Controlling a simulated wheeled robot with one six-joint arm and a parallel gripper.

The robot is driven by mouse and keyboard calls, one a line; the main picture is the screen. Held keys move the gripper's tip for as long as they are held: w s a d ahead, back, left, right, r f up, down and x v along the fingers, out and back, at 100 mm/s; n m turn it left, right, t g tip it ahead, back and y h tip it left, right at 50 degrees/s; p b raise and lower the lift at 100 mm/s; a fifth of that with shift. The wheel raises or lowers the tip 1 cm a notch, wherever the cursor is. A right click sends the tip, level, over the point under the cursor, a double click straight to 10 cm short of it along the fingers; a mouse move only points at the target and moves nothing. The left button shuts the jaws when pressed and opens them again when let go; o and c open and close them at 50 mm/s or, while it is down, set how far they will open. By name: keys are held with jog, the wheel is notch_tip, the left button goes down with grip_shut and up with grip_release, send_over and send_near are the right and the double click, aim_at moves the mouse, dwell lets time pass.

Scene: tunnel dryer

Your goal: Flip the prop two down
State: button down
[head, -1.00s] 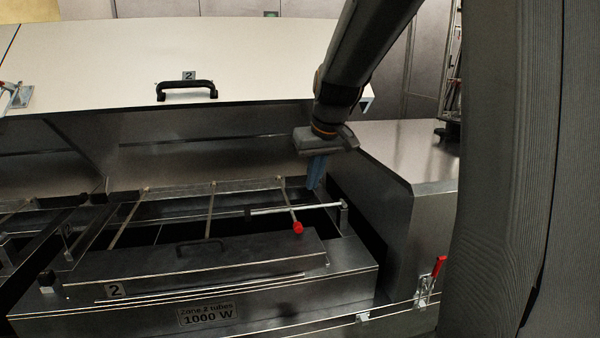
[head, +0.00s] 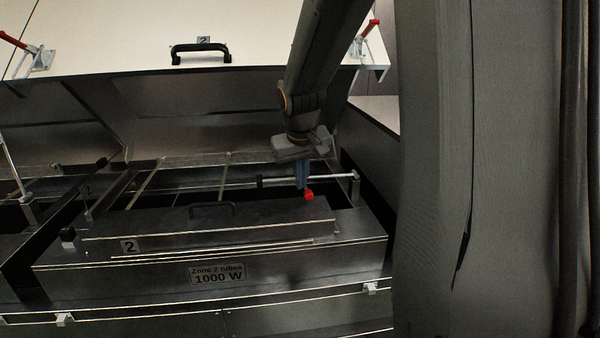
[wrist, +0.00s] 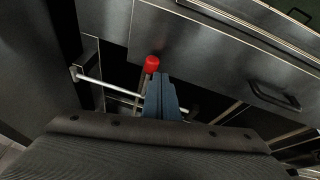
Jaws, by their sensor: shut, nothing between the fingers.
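A slim silver bar with a dark end (head: 315,180) lies nearly level across the right part of the open zone 2 bay, running to a bracket at the right. I cannot tell for sure that it is prop two. A red knob (head: 308,195) tops a thin rod below this bar; the knob also shows in the wrist view (wrist: 152,62). In the wrist view the fingertips (wrist: 160,77) are close by the knob and hide part of the bar. Contact cannot be told.
The pale hood (head: 120,40) with a black handle stands raised behind. A dark cover marked 2 (head: 165,228) with a handle lies in front of the bay. Red-handled clamps (head: 366,40) sit on the hood's edges.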

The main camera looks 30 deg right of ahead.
jog(key=shift+w+a+f+b, duration=0.1)
jog(key=shift+f+b, duration=0.15)
jog(key=shift+f, duration=0.3)
jog(key=shift+a+f+b, duration=0.15)
jog(key=shift+f+b, duration=0.1)
jog(key=shift+f, duration=0.35)
jog(key=shift+w+a+f+b, duration=0.1)
jog(key=shift+f+b, duration=0.15)
jog(key=shift+f, duration=0.3)
jog(key=shift+s, duration=0.1)
jog(key=shift+a+r+p, duration=0.1)
jog(key=shift+r+p, duration=0.35)
jog(key=shift+r, duration=0.05)
jog(key=r, duration=0.1)
jog(key=r+p, duration=0.2)
jog(key=shift+a+r, duration=0.1)
jog(key=shift+a, duration=0.15)
jog(key=a+r+b, duration=0.2)
jog(key=a+r, duration=0.1)
jog(key=a, duration=0.6)
jog(key=shift+s+r+b, duration=0.35)
jog(key=shift+s+b, duration=0.05)
jog(key=shift+s, duration=0.05)
